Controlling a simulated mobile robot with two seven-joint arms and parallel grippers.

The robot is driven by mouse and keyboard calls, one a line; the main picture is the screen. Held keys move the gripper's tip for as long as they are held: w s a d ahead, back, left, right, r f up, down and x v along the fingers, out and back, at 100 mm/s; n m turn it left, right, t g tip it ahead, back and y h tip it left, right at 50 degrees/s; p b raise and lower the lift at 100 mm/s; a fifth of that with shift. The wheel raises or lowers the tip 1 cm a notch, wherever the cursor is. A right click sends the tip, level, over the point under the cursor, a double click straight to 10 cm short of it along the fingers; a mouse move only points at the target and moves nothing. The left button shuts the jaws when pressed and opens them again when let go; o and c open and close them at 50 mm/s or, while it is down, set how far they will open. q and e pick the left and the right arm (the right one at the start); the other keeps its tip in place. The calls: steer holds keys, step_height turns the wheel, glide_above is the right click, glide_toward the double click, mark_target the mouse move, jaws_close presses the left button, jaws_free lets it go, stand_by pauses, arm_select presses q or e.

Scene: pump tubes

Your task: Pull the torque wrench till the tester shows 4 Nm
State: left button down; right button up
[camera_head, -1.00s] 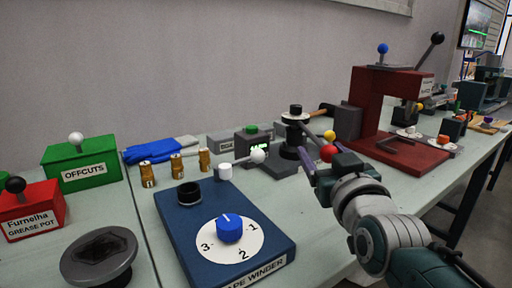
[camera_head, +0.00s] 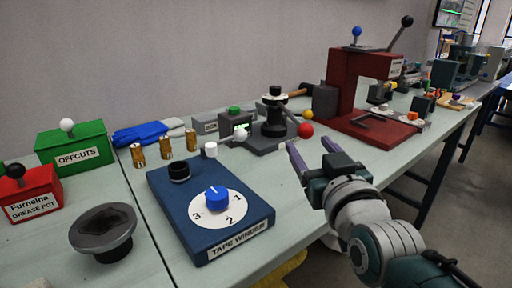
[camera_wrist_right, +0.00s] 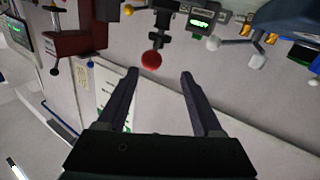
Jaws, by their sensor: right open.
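The torque wrench is a lever with a red ball (camera_head: 305,130) at its end, running from the black post (camera_head: 274,112) of the tester. The ball also shows in the right wrist view (camera_wrist_right: 151,60), just beyond and between the fingertips. The tester's green display (camera_head: 240,127) is lit, but its figures are too small to read; it also shows in the wrist view (camera_wrist_right: 201,22). My left gripper is not in view.
A blue tape winder (camera_head: 180,225) stands in front on the left, with brass pieces (camera_head: 165,148) behind it. A red press (camera_head: 345,85) stands behind to the right. A yellow ball (camera_head: 307,115) lies close behind the red one. The table is clear between winder and gripper.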

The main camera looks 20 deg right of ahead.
steer(key=p+v, duration=0.4)
steer(key=v, duration=0.4)
steer(key=shift+s+d, duration=0.2)
steer(key=shift+s, duration=0.05)
stand_by(0.7)
